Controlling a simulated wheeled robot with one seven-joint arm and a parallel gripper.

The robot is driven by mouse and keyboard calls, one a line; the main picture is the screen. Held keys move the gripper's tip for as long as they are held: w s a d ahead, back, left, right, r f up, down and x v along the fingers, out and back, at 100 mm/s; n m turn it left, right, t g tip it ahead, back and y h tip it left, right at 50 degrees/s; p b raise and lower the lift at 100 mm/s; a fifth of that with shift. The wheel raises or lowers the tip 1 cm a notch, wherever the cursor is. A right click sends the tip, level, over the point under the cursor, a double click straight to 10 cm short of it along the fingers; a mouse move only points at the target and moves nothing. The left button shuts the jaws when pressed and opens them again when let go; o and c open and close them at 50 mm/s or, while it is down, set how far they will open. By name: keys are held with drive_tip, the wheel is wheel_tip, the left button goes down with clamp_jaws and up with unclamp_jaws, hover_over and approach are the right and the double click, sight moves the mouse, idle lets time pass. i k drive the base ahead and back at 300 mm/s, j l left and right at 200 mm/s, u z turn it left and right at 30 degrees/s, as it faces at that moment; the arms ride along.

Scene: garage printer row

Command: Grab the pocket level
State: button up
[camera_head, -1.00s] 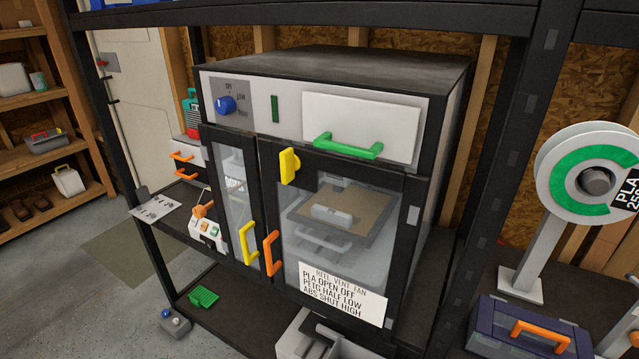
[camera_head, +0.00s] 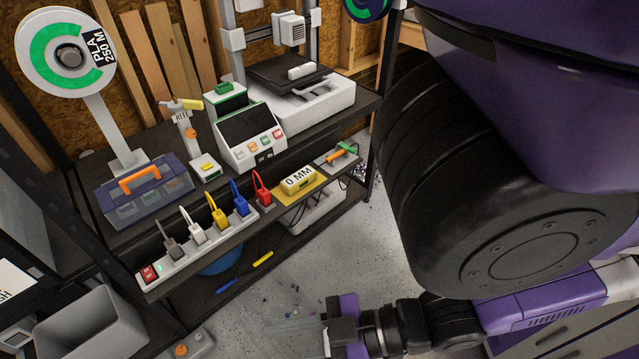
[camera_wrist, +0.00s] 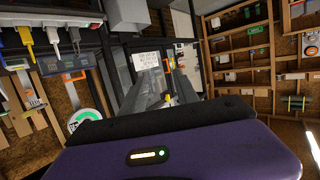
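I cannot clearly make out a thing marked as the pocket level. A yellow block lettered "0 MM" (camera_head: 298,179) lies on a yellow pad (camera_head: 312,188) on the narrow front shelf, right of the red plug, and may be it. My gripper (camera_head: 318,329) is low in the head view, below and to the right of that block, well away from it and over the floor. In the wrist view my gripper (camera_wrist: 166,88) shows two grey fingers set apart, with nothing seen between them.
A power strip (camera_head: 200,250) with several coloured plugs stands left on the shelf. Behind are a toolbox (camera_head: 147,196), a control box (camera_head: 250,137) and a printer (camera_head: 315,103). A grey bin (camera_head: 92,325) is lower left.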

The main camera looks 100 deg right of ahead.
sight(297, 182)
drive_tip(key=z, duration=0.45)
drive_tip(key=k+z, duration=0.1)
drive_tip(key=z, duration=0.75)
drive_tip(key=k+z, duration=0.15)
drive_tip(key=z, duration=0.25)
drive_tip(key=l+u, duration=0.2)
drive_tip(key=u, duration=0.25)
drive_tip(key=l+u, duration=0.35)
drive_tip(key=l, duration=0.3)
drive_tip(key=k+l+u, duration=0.15)
drive_tip(key=l+u, duration=0.2)
drive_tip(key=l, duration=1.45)
drive_tip(key=l+u, duration=0.1)
drive_tip(key=l, duration=1.05)
drive_tip(key=k, duration=0.05)
